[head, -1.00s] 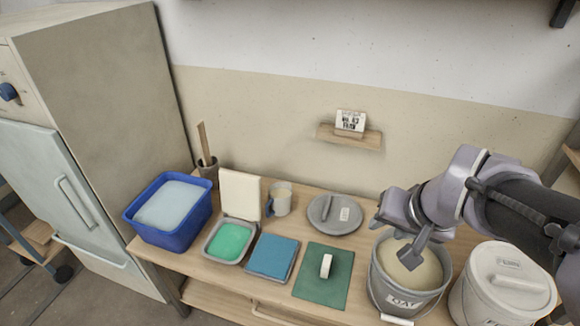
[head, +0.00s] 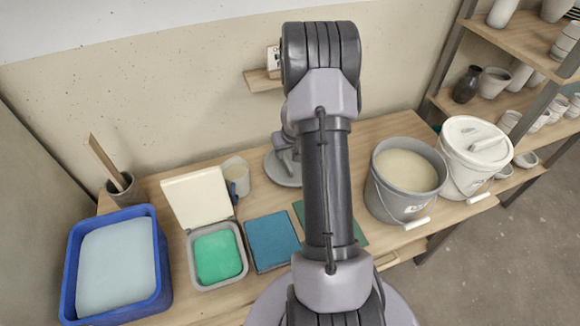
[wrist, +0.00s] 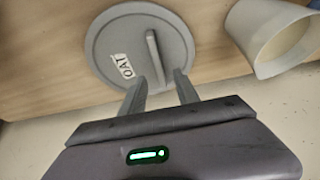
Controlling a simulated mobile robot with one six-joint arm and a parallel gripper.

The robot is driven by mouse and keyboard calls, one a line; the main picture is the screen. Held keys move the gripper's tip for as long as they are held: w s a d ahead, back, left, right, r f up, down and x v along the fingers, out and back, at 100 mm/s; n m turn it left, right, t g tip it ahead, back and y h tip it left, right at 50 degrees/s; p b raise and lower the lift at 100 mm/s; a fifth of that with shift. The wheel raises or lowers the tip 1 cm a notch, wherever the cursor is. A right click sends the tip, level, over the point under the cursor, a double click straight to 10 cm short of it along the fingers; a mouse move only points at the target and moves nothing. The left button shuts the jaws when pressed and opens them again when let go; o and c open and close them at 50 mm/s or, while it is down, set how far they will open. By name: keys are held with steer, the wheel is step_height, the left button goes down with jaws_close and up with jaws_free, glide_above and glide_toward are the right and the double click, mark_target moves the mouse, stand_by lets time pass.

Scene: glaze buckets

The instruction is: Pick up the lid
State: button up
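The grey round lid (head: 281,176) lies on the table near the wall, partly hidden behind my arm. In the wrist view the lid (wrist: 105,45) shows an "OAT" label and a raised bar handle (wrist: 153,50). My gripper (wrist: 160,80) is open and empty, its two fingers apart. The fingertips appear over the lid's near edge, with the handle's lower end between them in the picture; the remaining height is hard to tell. In the head view my gripper (head: 288,143) is mostly hidden by the arm.
The open grey bucket (head: 388,200) and a white lidded bucket (head: 466,175) stand right. A blue tub (head: 160,270), green-filled tray (head: 240,270) and blue cloth (head: 272,240) are left.

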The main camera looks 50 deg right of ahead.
mark_target(286, 160)
steer(key=shift+x, duration=0.95)
steer(key=x, duration=0.1)
steer(key=b+x, duration=0.1)
steer(key=x, duration=0.1)
steer(key=b+x, duration=0.1)
steer(key=shift+s+d+f, duration=0.1)
steer(key=shift+s+f, duration=0.1)
steer(key=shift+f, duration=0.1)
steer(key=shift+w+d+f+b, duration=0.1)
steer(key=shift+w+f+b, duration=0.1)
steer(key=shift+f+b, duration=0.1)
steer(key=shift+r, duration=0.15)
steer(key=shift+c, duration=0.3)
jaws_close()
